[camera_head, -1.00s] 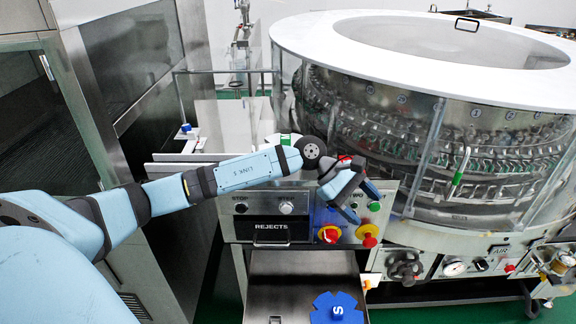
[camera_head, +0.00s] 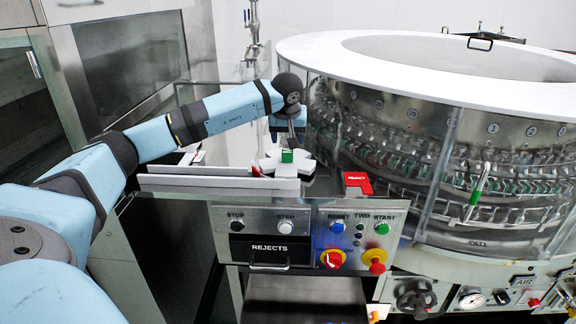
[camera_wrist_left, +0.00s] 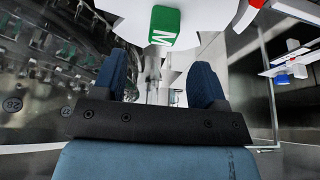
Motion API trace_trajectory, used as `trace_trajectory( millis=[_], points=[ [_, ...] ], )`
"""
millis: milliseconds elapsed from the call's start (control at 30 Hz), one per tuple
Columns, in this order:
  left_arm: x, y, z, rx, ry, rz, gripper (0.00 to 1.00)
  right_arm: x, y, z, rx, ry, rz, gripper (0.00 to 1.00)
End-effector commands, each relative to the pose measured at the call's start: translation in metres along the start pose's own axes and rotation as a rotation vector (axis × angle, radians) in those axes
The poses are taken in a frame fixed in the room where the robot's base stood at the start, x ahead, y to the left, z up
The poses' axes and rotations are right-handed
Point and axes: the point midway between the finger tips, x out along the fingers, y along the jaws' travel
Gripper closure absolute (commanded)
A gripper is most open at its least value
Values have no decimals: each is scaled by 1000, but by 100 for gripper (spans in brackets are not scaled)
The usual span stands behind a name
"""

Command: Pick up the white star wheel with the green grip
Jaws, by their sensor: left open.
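The white star wheel (camera_head: 305,169) lies flat on the machine's deck, left of the drum, with its green grip (camera_head: 287,156) on top. In the left wrist view, the white wheel (camera_wrist_left: 218,14) and the green grip (camera_wrist_left: 165,26), marked M, are at the top edge, partly cut off. My left gripper (camera_head: 289,126) is just behind and above the wheel, pointing down. In the left wrist view, its blue fingers (camera_wrist_left: 160,65) are apart with nothing held between them. The grip appears beyond the fingertips. My right gripper is in neither current view.
The glass-walled drum (camera_head: 440,165) stands close on the right. White rails (camera_head: 218,183) lie left of the wheel, and a red box (camera_head: 356,183) is to its right. A control panel (camera_head: 310,236) is below. A white piece with a blue part (camera_wrist_left: 283,78) shows in the wrist view.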

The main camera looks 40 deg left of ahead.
Motion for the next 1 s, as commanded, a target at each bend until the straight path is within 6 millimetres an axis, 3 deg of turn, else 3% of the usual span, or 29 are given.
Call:
trace_trajectory(
  millis=[267,600,833,1000],
  points=[
    [19,0,1,0,0,1,34,1,0,-4,0,12,-1,57],
    [64,-3,5,-1,-1,2,34,4,-1,-1,3,19,-6,57],
    [65,-3,4,0,0,3,34,3,-1,-5,3,25,-7,57],
    [65,-3,4,0,0,3,71,2,-1,-5,3,26,-7,57]
  ],
)
